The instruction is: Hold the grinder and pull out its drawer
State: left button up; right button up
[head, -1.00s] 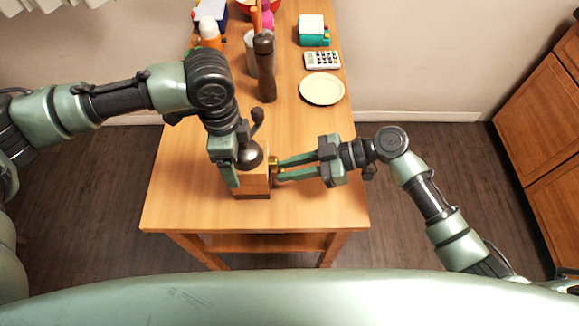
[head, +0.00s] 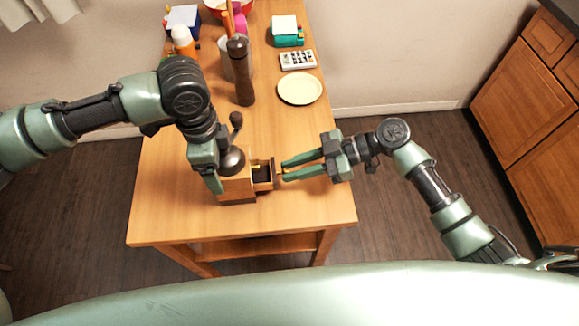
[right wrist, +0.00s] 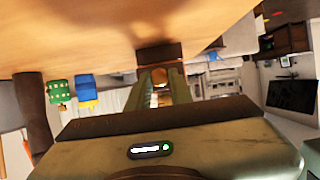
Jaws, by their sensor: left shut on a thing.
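The grinder (head: 236,190) is a wooden box with a dark dome and a crank, standing upright near the table's front. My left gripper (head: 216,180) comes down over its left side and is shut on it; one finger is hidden. The drawer (head: 264,177) sticks out of the box's right side, its dark inside showing. My right gripper (head: 284,171) is open, its two parted fingertips close by the drawer front. Whether they touch the knob, I cannot tell. The right wrist view shows its fingers (right wrist: 161,88) apart, pointing at a brown wooden face.
A tall brown mill (head: 242,75) stands behind the grinder. A cream plate (head: 300,89), a calculator (head: 297,59) and a teal-and-white box (head: 287,31) lie at the back right. The table (head: 175,200) is clear to the grinder's left and in front.

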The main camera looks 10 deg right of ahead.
jog(key=o, duration=0.3)
jog(key=v, duration=1.2)
pick_arm(q)
jog(key=o, duration=1.5)
jog(key=shift+r, duration=0.1)
